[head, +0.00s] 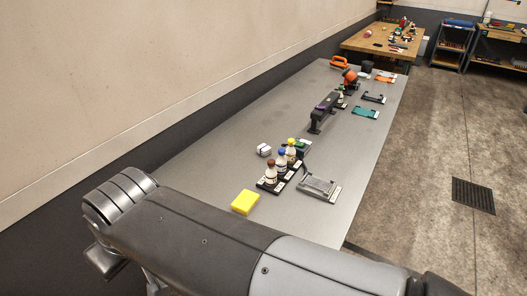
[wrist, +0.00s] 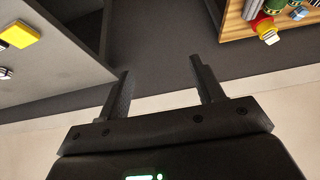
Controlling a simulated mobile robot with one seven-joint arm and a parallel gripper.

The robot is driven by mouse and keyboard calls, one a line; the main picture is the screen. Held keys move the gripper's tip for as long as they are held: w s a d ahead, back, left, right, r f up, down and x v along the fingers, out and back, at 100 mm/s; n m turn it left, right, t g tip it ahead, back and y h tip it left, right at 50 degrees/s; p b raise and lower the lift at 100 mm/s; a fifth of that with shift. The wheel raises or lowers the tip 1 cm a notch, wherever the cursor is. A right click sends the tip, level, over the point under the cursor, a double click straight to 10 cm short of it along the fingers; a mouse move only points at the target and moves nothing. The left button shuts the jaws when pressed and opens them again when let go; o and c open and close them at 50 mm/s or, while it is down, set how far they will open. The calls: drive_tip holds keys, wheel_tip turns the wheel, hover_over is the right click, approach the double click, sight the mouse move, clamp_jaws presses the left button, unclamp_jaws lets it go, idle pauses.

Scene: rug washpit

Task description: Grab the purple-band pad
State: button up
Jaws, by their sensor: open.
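A small white block or pad (head: 264,150) with a dark band lies on the long grey table, left of several small bottles; the band's colour is too small to tell. In the head view my arm crosses the foreground and the gripper's fingers are not visible.
The grey table (head: 215,150) runs along the wall. A yellow block (head: 245,202), a bottle rack (head: 283,178) and a grey tray (head: 318,188) stand near its front. Orange, green and dark items lie farther back. A wooden workbench (head: 365,43) stands beyond.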

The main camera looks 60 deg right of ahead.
drive_tip(key=shift+o, duration=0.2)
drive_tip(key=shift+o, duration=0.9)
